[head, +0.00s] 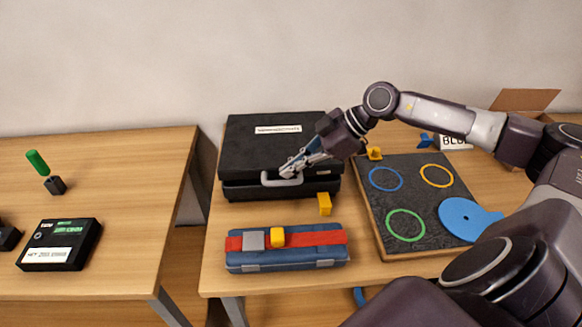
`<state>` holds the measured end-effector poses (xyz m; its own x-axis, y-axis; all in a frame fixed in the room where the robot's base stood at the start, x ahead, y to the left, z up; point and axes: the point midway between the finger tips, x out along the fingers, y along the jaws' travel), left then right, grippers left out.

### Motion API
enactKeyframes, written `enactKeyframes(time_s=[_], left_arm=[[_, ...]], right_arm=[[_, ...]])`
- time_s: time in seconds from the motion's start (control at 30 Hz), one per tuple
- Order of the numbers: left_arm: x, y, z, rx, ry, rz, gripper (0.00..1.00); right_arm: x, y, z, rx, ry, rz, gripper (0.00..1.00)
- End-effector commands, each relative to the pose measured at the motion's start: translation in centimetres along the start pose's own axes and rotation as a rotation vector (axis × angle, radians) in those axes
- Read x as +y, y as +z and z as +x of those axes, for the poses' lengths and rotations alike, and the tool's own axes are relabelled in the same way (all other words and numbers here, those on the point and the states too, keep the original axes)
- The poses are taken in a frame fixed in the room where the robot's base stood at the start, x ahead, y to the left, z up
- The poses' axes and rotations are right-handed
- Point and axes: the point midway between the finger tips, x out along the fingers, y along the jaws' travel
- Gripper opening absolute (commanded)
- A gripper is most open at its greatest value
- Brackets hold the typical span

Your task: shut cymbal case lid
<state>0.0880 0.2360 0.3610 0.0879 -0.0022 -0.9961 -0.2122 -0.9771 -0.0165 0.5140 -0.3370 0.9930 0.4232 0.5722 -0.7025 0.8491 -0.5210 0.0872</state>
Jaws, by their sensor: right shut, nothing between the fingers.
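The black case (255,150) lies on the right table near the wall, with a white label on its lid and a grey handle (280,181) at its front. The lid lies over the base; a dark line runs between them at the front, and I cannot tell whether it is fully shut. My right gripper (291,170) is shut and empty, its fingertips pointing down and left at the lid's front edge, by the handle. I cannot tell whether it touches. The gripper and wrist hide the lid's right front part. My left gripper is not in view.
A blue case (290,262) with a red band lies in front, near a yellow block (324,204). A dark mesh board (415,179) with coloured rings and a blue disc (462,219) lies right. A cardboard box (522,100) stands behind. A gap separates the left table (120,165).

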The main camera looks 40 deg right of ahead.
Motion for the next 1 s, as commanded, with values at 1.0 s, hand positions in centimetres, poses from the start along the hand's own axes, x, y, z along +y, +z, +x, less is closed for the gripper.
enactKeyframes(time_s=[1.0], left_arm=[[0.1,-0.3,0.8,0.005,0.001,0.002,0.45]], right_arm=[[-0.7,3.9,3.7,-0.006,-0.007,0.001,0.00]])
